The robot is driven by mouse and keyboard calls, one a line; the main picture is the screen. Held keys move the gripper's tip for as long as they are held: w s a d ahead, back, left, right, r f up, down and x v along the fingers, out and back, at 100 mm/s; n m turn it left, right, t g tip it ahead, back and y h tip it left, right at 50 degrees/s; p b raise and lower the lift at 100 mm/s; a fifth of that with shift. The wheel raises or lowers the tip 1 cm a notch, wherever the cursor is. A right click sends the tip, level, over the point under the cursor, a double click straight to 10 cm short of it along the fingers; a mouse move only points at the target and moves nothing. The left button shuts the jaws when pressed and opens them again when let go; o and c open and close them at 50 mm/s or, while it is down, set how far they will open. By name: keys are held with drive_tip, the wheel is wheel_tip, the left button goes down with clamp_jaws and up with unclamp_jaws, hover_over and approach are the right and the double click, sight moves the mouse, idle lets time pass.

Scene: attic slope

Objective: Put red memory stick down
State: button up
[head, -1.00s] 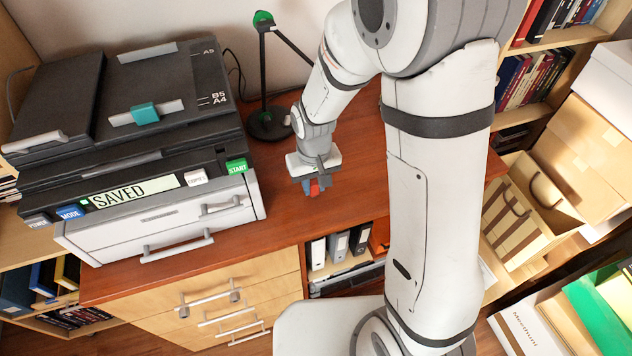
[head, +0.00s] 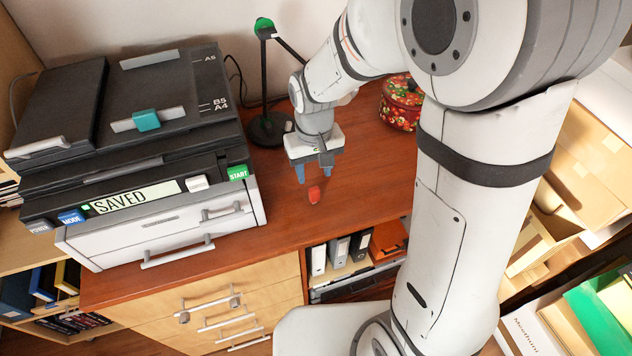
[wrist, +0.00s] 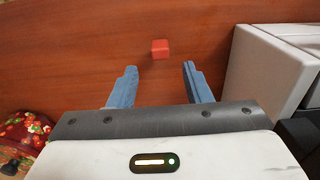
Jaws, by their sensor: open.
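The red memory stick (head: 314,195) rests on the brown wooden desk top, near its front edge. It also shows as a small red block in the wrist view (wrist: 160,48), just beyond the fingertips. My gripper (head: 313,175) is above and slightly behind it, apart from it. Its two blue fingers (wrist: 160,78) are spread open with nothing between them.
A printer-scanner (head: 150,215) with a display reading SAVED stands left on the desk. A black lamp (head: 268,125) is behind my gripper. A red patterned tin (head: 400,103) stands at the back right. Bare desk surrounds the stick.

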sight(314, 189)
drive_tip(key=s+d+r+m+t, duration=0.2)
drive_tip(key=s+d+r+m, duration=0.1)
drive_tip(key=s+d+r, duration=0.8)
drive_tip(key=shift+s+d+r+t, duration=0.4)
drive_tip(key=shift+s+d, duration=0.25)
drive_tip(key=shift+d, duration=0.2)
drive_tip(key=shift+f, duration=0.1)
